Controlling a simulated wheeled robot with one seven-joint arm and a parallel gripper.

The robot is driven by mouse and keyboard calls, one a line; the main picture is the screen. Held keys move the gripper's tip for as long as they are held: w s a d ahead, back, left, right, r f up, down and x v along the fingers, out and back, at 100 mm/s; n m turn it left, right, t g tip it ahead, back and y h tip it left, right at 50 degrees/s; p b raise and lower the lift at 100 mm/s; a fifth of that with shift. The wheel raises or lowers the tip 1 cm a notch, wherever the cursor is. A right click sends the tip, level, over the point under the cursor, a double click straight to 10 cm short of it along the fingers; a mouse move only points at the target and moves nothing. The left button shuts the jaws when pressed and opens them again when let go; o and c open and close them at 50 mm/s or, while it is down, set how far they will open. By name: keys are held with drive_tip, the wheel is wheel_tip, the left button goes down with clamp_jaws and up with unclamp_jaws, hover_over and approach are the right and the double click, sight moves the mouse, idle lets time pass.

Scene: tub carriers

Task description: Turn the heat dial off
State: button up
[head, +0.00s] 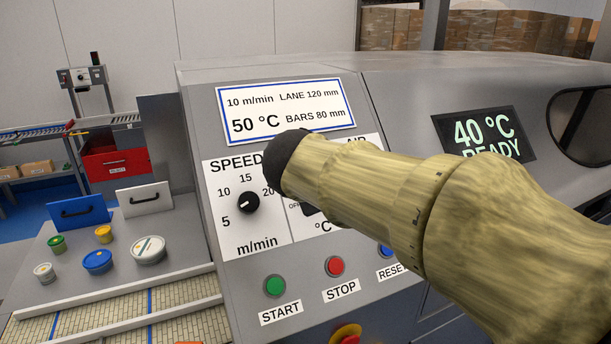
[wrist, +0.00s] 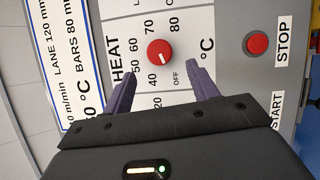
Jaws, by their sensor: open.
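The heat dial (wrist: 159,52) is a round red knob with a small white pointer mark, on the white HEAT label panel (wrist: 190,50) in the wrist view. I cannot tell exactly which number the mark points to. OFF is printed just below right of the knob in that view. My gripper (wrist: 160,72) is open, its two purple fingers spread on either side below the dial, apart from it. In the head view my arm hides the dial and most of the gripper.
The speed dial (head: 249,202) is left of the heat panel. The green START button (head: 275,286), red STOP button (head: 335,267) and blue RESET button (head: 385,250) lie below. A display (head: 484,134) reads 40 °C READY; a sign (head: 286,110) reads 50 °C.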

drive_tip(key=v, duration=1)
drive_tip(key=shift+s+b, duration=0.2)
drive_tip(key=shift+b, duration=0.1)
drive_tip(key=shift+r, duration=0.1)
drive_tip(key=w+d+f+m+g, duration=0.1)
drive_tip(key=d+f+m+g, duration=0.2)
drive_tip(key=f, duration=0.6)
drive_tip(key=d+f+m+g, duration=0.1)
drive_tip(key=d+f+m, duration=0.3)
drive_tip(key=f, duration=0.5)
drive_tip(key=s+d+f+m+g+y, duration=0.1)
drive_tip(key=s+d+f+m+g, duration=0.1)
drive_tip(key=f+m, duration=0.5)
drive_tip(key=s+d+f+m+g, duration=0.2)
drive_tip(key=s+d+f+m, duration=0.3)
drive_tip(key=f, duration=0.6)
drive_tip(key=shift+s+d+m+y, duration=0.15)
drive_tip(key=shift+s+m+y, duration=0.4)
drive_tip(key=shift+m, duration=0.65)
drive_tip(key=shift+s+r, duration=0.1)
